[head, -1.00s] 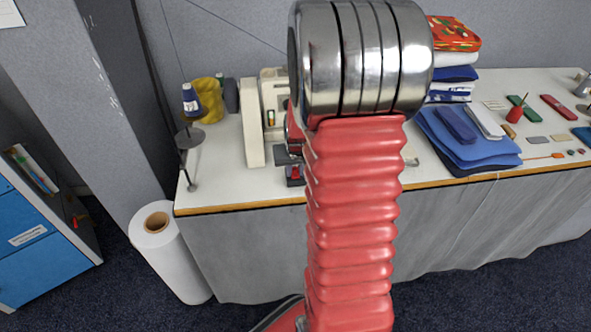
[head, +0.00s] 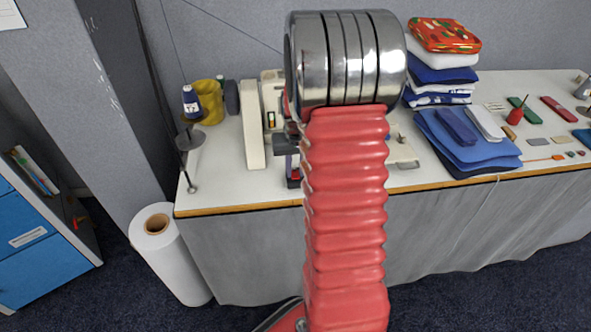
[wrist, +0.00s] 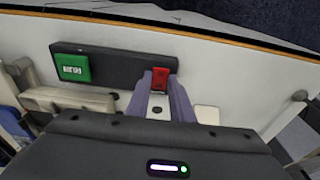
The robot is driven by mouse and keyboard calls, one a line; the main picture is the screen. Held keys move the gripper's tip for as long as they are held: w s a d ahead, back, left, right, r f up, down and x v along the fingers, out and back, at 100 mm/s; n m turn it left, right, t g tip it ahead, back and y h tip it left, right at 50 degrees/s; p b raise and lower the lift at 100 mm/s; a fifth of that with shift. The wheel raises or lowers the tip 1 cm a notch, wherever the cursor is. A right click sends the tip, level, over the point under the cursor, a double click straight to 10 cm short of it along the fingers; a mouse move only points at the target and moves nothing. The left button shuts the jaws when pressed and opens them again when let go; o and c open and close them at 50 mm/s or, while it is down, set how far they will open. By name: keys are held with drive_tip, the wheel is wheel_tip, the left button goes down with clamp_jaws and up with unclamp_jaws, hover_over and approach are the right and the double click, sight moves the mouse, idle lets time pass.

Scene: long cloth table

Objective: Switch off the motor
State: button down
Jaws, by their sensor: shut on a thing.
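The motor's switch box is a dark bar in the wrist view (wrist: 115,68), with a green button (wrist: 73,67) at its left end and a red button (wrist: 160,77) at its right end. My gripper (wrist: 161,82) has its lavender fingers at the right end, one on each side of the red button, and is shut on it. How far the button is pressed I cannot tell. In the head view my arm covers most of this spot. A bit of my gripper (head: 291,165) shows left of the arm, at the table's front edge. The cream sewing machine (head: 253,125) is partly hidden behind my arm.
The white table (head: 235,185) has a brown front edge and a grey cloth. Thread cones (head: 190,100) stand at its left. Folded blue fabric (head: 465,145) lies to the right. A white roll (head: 165,250) stands on the floor at the left.

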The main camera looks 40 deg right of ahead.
drive_tip(key=c, duration=1.6)
unclamp_jaws()
drive_tip(key=shift+o, duration=0.2)
wheel_tip(320, 180, up, 14)
drive_tip(key=s+a, duration=0.1)
drive_tip(key=shift+s+f, duration=0.2)
